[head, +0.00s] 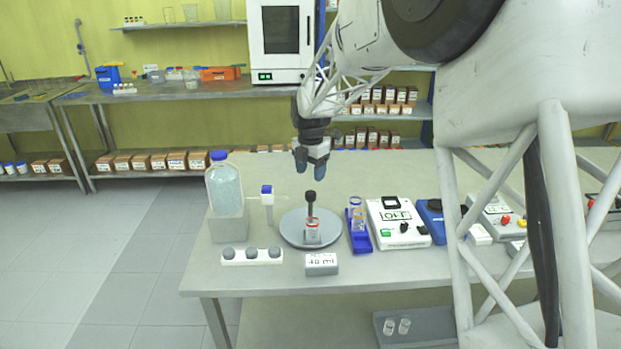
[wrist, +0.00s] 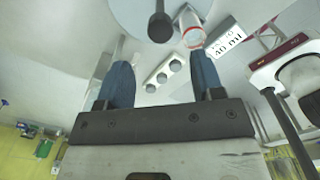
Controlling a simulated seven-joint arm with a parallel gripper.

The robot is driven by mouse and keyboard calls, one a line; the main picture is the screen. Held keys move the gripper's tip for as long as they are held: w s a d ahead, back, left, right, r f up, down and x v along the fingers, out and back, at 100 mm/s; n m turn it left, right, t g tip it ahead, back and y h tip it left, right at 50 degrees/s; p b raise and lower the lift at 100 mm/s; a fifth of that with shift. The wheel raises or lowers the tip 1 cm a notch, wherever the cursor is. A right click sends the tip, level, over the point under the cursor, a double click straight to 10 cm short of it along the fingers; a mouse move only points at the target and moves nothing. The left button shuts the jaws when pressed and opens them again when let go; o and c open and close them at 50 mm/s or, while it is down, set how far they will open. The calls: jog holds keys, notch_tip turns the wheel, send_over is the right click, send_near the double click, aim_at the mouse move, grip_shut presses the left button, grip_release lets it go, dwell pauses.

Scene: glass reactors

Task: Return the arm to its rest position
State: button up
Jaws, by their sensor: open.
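My gripper (head: 312,167) hangs from my arm above the table, fingers pointing down. It is over the back of a round grey plate (head: 290,232), clear of everything below. In the wrist view its two blue fingers (wrist: 164,85) are apart with nothing held between them. On the round plate stands a small glass vessel (head: 312,232) with a red ring, and a dark upright rod with a black knob (head: 311,197) beside or behind it. The knob (wrist: 160,27) and the vessel rim (wrist: 193,37) also show in the wrist view.
On the table stand a large blue-capped bottle (head: 225,190), a white strip with three grey knobs (head: 252,255), a "40 ml" label block (head: 321,264), a blue rack with glassware (head: 357,228) and a white "OFF" device (head: 398,223). The table's back left is fairly clear.

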jog(key=shift+r, duration=0.1)
dwell(0.3)
jog(key=s+d+r+m, duration=0.3)
jog(key=s+m, duration=0.1)
jog(key=s, duration=0.4)
jog(key=s+d+r+m+t, duration=0.1)
jog(key=s+d+r+m, duration=0.2)
jog(key=s+m, duration=0.3)
jog(key=s+d+r+m, duration=0.3)
jog(key=s+r, duration=0.1)
jog(key=s, duration=0.5)
jog(key=s+d+f+m, duration=0.1)
jog(key=s+d+m, duration=0.1)
jog(key=s+m, duration=0.5)
jog(key=s+d+f+m+t, duration=0.1)
jog(key=s+m, duration=0.6)
jog(key=s, duration=1.1)
jog(key=shift+d+f+t, duration=0.3)
jog(key=shift+d+f, duration=0.5)
jog(key=shift+d, duration=0.15)
